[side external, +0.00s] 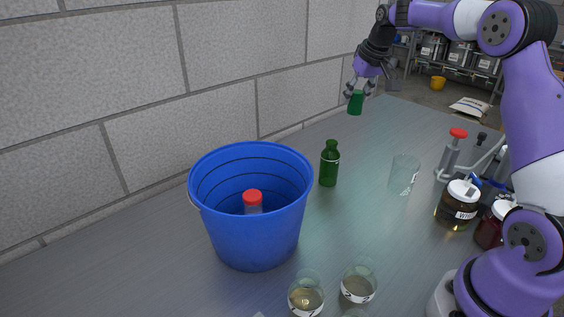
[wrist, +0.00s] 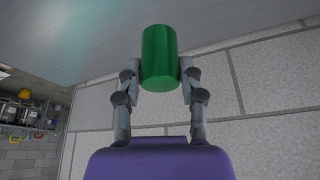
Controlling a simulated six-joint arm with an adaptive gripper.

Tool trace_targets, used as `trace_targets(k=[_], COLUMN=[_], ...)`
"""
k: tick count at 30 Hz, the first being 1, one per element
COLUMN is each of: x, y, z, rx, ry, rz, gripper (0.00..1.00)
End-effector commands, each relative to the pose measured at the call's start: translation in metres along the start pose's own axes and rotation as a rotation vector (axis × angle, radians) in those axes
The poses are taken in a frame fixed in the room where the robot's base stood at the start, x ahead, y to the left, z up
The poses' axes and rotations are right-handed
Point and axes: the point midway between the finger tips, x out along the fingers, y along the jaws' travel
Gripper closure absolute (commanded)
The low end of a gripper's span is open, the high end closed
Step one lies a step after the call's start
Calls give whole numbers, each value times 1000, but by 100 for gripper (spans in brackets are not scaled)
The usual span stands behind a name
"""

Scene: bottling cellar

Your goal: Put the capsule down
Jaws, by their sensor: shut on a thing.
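The capsule (side external: 355,102) is a small green cylinder. My gripper (side external: 360,90) is shut on it, pointing down, and holds it above the far part of the grey table, near the block wall. In the wrist view the capsule (wrist: 159,58) sits between the two fingers of my gripper (wrist: 160,78), with its far end free. No surface touches the capsule in either view.
A dark green bottle (side external: 329,164) stands on the table (side external: 370,222) beside a blue bucket (side external: 256,237) with a red-capped item inside. Clear glasses (side external: 404,174), a honey-coloured jar (side external: 457,206) and a red-topped corking device (side external: 452,150) stand to the right. The far table is clear.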

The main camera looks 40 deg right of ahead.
Motion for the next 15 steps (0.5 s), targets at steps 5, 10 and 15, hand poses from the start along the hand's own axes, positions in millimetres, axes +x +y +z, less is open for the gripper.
trace_targets(k=[5,10,15], x=[31,54,82], y=[2,31,74], z=[12,15,16], rx=[1,7,6], ry=[-2,-3,-1], rz=[1,2,1], gripper=[66,66,66])
